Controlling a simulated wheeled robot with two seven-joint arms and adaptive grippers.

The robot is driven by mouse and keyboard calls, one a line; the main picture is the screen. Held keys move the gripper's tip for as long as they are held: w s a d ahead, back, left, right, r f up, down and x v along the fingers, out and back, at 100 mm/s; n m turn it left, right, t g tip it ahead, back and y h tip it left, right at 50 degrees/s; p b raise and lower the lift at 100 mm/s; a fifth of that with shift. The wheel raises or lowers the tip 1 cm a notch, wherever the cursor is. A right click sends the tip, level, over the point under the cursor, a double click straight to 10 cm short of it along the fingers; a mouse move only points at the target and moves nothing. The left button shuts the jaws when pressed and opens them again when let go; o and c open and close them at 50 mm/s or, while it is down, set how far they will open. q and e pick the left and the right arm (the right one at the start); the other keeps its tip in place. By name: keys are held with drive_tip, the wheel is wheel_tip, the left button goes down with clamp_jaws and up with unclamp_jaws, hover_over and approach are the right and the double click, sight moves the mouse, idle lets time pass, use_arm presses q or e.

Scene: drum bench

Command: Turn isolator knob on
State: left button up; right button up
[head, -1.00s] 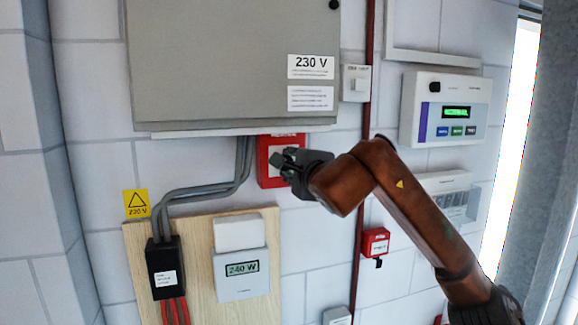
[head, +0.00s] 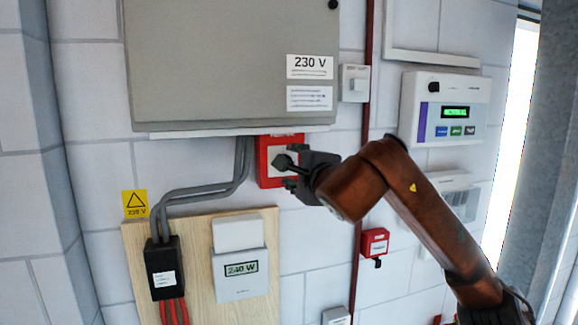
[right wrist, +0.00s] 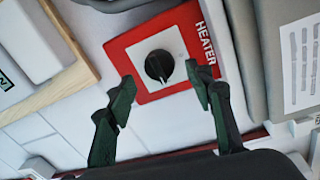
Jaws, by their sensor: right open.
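The isolator knob (right wrist: 159,65) is a round black knob on a white plate inside a red panel (right wrist: 134,51) lettered HEATER, seen in the right wrist view. In the head view the red panel (head: 264,180) sits on the wall just below the grey cabinet, partly hidden by my right gripper. My right gripper (head: 287,172) is open in front of the panel. In the right wrist view the two fingers of the right gripper (right wrist: 164,88) are spread, with the knob beyond and between their tips, apart from both. My left gripper is not in view.
The grey cabinet (head: 230,60) marked 230 V is right above the panel. Grey conduits (head: 205,194) run to its left. A wooden board (head: 205,300) carries a 240 W meter (head: 239,275). A small red box (head: 375,242) and a white control unit (head: 444,110) are at the right.

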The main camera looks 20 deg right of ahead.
drive_tip(key=s, duration=0.9)
drive_tip(key=shift+d+r, duration=0.15)
drive_tip(key=shift+r, duration=0.3)
